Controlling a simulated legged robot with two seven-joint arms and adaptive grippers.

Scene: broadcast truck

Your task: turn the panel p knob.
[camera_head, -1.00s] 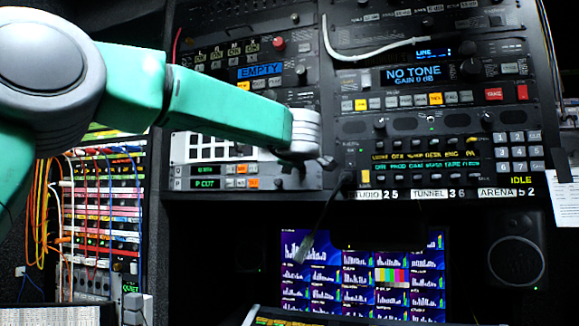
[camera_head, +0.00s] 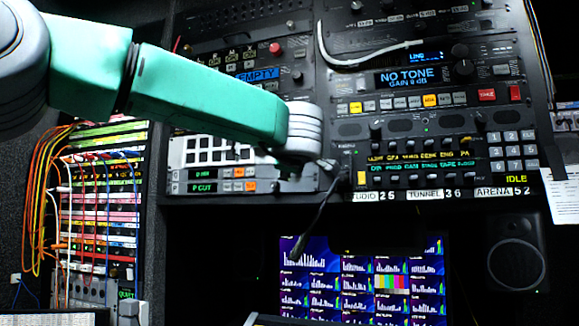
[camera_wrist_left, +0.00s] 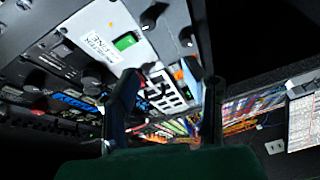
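Panel P (camera_head: 208,188) is the lower strip of the pale unit at the left of the rack in the head view, with a green "P CUT" display and an orange button. My left gripper (camera_head: 312,178) is at the right end of this strip, and its dark fingers are hard to make out there. It hides part of the strip's right end; I cannot clearly make out the panel P knob. In the left wrist view the two fingers of my left gripper (camera_wrist_left: 170,90) stand apart with nothing visibly held. Dark knobs (camera_wrist_left: 185,38) show beyond them; I cannot tell which is panel P's.
A dark cable or gooseneck (camera_head: 315,220) hangs close below my gripper. A monitor (camera_head: 362,285) and a speaker (camera_head: 515,265) are below the rack. A patch bay (camera_head: 100,210) with coloured cables is at the left. More buttons and knobs crowd the intercom panel (camera_head: 425,150) to the right.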

